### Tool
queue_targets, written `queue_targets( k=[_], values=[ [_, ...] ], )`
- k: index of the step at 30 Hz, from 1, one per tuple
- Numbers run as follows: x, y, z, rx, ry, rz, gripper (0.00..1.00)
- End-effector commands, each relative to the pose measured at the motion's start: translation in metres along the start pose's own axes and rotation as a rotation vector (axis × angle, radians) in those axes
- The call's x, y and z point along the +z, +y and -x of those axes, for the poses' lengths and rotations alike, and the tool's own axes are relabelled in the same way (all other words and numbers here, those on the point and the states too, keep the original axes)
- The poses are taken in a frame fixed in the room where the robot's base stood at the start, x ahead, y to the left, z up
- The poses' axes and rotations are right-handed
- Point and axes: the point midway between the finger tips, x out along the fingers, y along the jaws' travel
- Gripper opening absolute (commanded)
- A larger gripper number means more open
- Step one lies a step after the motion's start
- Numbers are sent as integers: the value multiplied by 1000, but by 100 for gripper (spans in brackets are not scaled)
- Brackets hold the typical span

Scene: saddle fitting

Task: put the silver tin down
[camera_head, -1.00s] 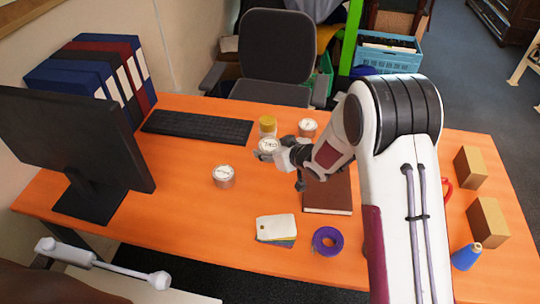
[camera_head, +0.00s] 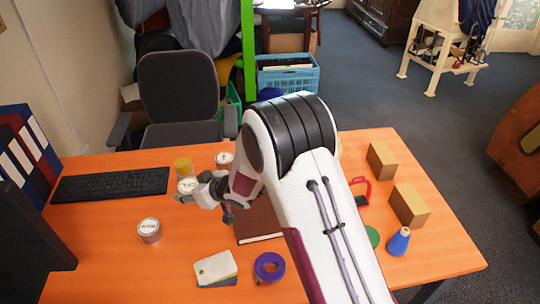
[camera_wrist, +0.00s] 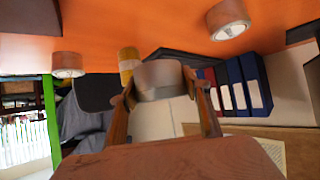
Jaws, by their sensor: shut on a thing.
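A silver tin (camera_head: 187,184) with a white, lettered lid is in my gripper (camera_head: 190,190), upright over the left part of the orange desk. In the wrist view my gripper (camera_wrist: 160,88) has one finger on each side of the silver tin (camera_wrist: 160,76), shut on it. I cannot tell how far the tin's base is from the desk. A yellow-topped container (camera_head: 183,166) stands just behind it, also seen in the wrist view (camera_wrist: 129,58). Similar tins stand nearer the front (camera_head: 149,230) and behind to the right (camera_head: 224,160).
The orange desk (camera_head: 110,265) has free room left of the tin. A keyboard (camera_head: 110,184) lies behind left, and a brown book (camera_head: 258,222) lies under my arm.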

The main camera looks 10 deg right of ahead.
Motion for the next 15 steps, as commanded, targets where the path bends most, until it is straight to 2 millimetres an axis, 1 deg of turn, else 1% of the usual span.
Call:
queue_targets(
  k=[5,8,11,14,15],
  values=[
    [1,8,2,10,1,-7,21],
    [4,20,5,25,1,-17,21],
    [10,38,10,48,1,-33,21],
    [13,63,16,78,2,-52,21],
    [14,74,19,90,2,-60,21]
  ],
)
